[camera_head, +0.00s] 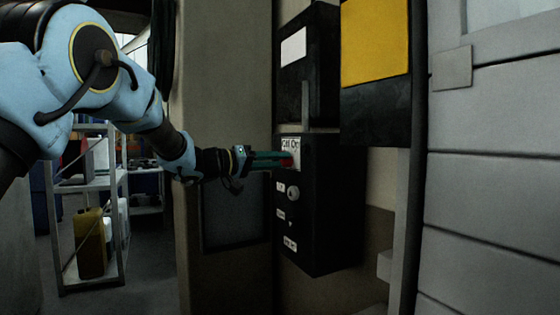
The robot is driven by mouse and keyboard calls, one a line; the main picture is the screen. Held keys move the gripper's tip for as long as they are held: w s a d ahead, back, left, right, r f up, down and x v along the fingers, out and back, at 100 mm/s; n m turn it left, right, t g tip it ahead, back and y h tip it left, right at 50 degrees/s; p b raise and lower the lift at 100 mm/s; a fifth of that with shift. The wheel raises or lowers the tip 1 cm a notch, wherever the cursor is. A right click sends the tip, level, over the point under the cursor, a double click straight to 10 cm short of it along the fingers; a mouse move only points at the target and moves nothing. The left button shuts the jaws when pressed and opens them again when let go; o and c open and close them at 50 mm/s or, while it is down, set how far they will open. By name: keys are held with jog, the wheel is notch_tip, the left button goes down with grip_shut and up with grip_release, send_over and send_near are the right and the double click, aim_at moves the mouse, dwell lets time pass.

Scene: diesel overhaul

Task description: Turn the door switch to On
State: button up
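A black control box (325,225) is fixed to the wall in the middle of the view. A white label (291,143) with partly readable lettering sits near its top. A round grey knob (293,192) sits below, with small white labels beside and under it; their lettering is too small to read, so I cannot tell which control is the door switch. My gripper (286,160) reaches in from the left, its teal fingers pointing at the box just above the knob. Something red shows at the fingertips. I cannot tell whether they touch it or grip anything.
A second black box (308,70) and a yellow panel (375,42) are above. A grey slatted door or wall (490,210) stands at the right. A metal shelf (92,184) with a yellow canister (91,243) is at the left, beyond my arm.

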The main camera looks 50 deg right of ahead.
jog(key=c, duration=0.4)
jog(key=m+b, duration=0.2)
jog(key=m, duration=0.1)
jog(key=m+b, duration=0.3)
jog(key=f+m+b, duration=0.1)
jog(key=m+b, duration=0.2)
jog(key=m, duration=0.1)
jog(key=shift+s+a, duration=0.1)
jog(key=shift+s, duration=0.05)
jog(key=m+b, duration=0.3)
jog(key=shift+m, duration=0.4)
jog(key=m+b, duration=0.2)
jog(key=m, duration=0.1)
jog(key=shift+s+r, duration=0.1)
jog(key=shift+r+m+b, duration=0.25)
jog(key=shift+m+b, duration=0.1)
jog(key=shift+m, duration=0.35)
jog(key=o, duration=1.6)
jog(key=shift+r, duration=0.15)
jog(key=shift+c, duration=0.2)
